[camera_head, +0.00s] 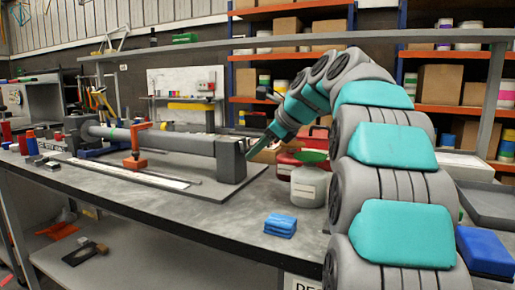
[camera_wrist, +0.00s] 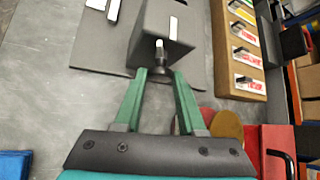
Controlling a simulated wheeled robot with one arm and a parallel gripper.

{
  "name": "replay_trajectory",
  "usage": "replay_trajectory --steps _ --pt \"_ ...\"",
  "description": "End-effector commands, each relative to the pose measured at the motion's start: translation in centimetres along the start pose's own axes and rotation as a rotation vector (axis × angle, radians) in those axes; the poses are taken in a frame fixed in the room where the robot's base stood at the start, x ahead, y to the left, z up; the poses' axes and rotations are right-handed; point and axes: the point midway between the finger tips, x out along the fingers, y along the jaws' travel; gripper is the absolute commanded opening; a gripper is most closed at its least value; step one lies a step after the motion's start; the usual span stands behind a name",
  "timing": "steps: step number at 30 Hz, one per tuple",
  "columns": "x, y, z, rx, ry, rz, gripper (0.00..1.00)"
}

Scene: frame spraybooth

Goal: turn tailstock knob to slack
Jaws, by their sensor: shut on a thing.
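The tailstock (camera_head: 231,160) is a dark grey block at the right end of a long tube fixture on the bench. It also shows at the top of the wrist view (camera_wrist: 150,35). The tailstock knob (camera_wrist: 160,66) is a small dark round piece with a white mark, sticking out of the block's near face. In the head view my gripper (camera_head: 258,146) reaches the block's right end from the right, and the knob is too small to make out there.
Blue folded cloths (camera_head: 280,225) lie near the bench's front edge. An orange clamp (camera_head: 135,150) stands on the fixture. A long box of labelled items (camera_wrist: 240,50) lies beside the tailstock.

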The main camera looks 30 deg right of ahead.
Motion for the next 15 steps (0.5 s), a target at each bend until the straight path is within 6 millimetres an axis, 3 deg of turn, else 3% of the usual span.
replay_trajectory --steps 15 --pt "0.42 1.12 -0.27 -0.328 -0.002 -0.323 0.0"
